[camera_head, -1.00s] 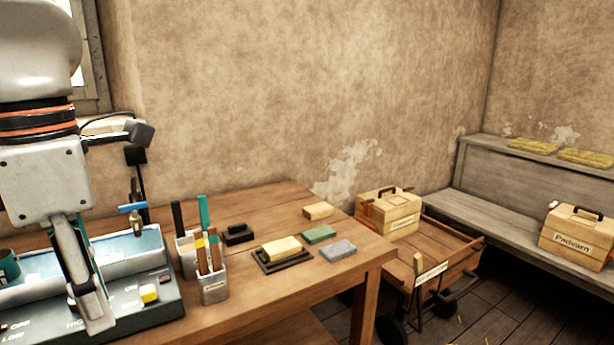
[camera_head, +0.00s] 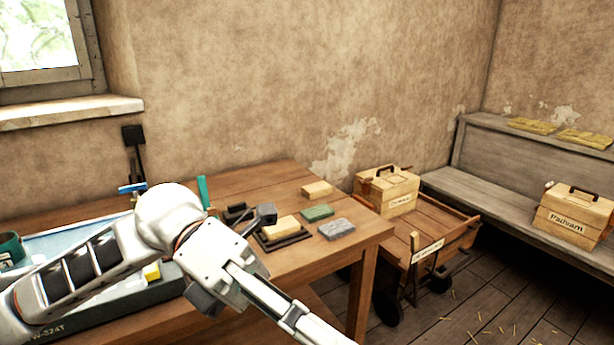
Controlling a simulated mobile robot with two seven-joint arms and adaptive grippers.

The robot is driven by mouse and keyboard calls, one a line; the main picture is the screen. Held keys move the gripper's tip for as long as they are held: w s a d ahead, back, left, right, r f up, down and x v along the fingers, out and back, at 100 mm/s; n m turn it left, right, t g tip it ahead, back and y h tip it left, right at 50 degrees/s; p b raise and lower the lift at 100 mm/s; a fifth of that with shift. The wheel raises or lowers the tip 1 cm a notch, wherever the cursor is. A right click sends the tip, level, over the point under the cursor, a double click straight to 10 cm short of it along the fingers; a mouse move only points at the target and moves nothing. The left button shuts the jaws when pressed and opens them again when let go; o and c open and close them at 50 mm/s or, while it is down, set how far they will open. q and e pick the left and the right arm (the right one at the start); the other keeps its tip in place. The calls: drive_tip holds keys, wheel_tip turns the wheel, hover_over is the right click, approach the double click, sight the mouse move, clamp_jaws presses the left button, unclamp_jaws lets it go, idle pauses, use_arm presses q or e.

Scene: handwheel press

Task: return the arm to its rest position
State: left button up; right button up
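My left arm (camera_head: 170,215) comes in from the lower left and reaches across the front of the wooden table (camera_head: 265,180). Its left gripper (camera_head: 322,330) points down and to the right, past the table's front edge, near the bottom of the picture. The fingers show as one pale narrow shape seen from the side, so their opening cannot be told. No object shows at the fingers. My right gripper is out of view.
A blue basin unit (camera_head: 60,245) lies partly behind my arm. Soap-like blocks, green (camera_head: 317,212) and grey (camera_head: 337,229), lie on the table. A wooden cart (camera_head: 440,228) with a lidded box (camera_head: 388,192) stands to the right. A bench (camera_head: 490,200) carries another box (camera_head: 573,213).

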use_arm(q)
drive_tip(key=w+n+t+h+p, duration=0.1)
drive_tip(key=w+n+t+h, duration=1.15)
drive_tip(key=n, duration=0.35)
drive_tip(key=w+a+f+n+t+y, duration=0.45)
drive_tip(key=f+n+t, duration=0.25)
drive_tip(key=n, duration=0.2)
drive_tip(key=w+a+f+n+t+y, duration=0.3)
drive_tip(key=w+f+n+t+y, duration=0.1)
drive_tip(key=f+n+t+y, duration=0.3)
drive_tip(key=s+a+f+n+g+y, duration=0.1)
drive_tip(key=s+a+f+n+y, duration=0.15)
drive_tip(key=f, duration=0.45)
drive_tip(key=s+a+f+n+y+p, duration=0.1)
drive_tip(key=a+f+n+y, duration=0.25)
drive_tip(key=f, duration=0.35)
drive_tip(key=s+a+f+n+g+y, duration=0.1)
drive_tip(key=a+f+n+y, duration=0.15)
drive_tip(key=f, duration=0.45)
drive_tip(key=s+a+f+n+g+y, duration=0.1)
drive_tip(key=s+a+f+n+g, duration=0.1)
drive_tip(key=s+f, duration=0.5)
drive_tip(key=s+a+f+n+g+y, duration=0.1)
drive_tip(key=s+a+f+g+y, duration=0.1)
drive_tip(key=s+a+f, duration=0.2)
wheel_tip(320, 180, down, 4)
drive_tip(key=s, duration=0.2)
drive_tip(key=shift+s+f+n, duration=0.15)
drive_tip(key=shift+s+n, duration=0.2)
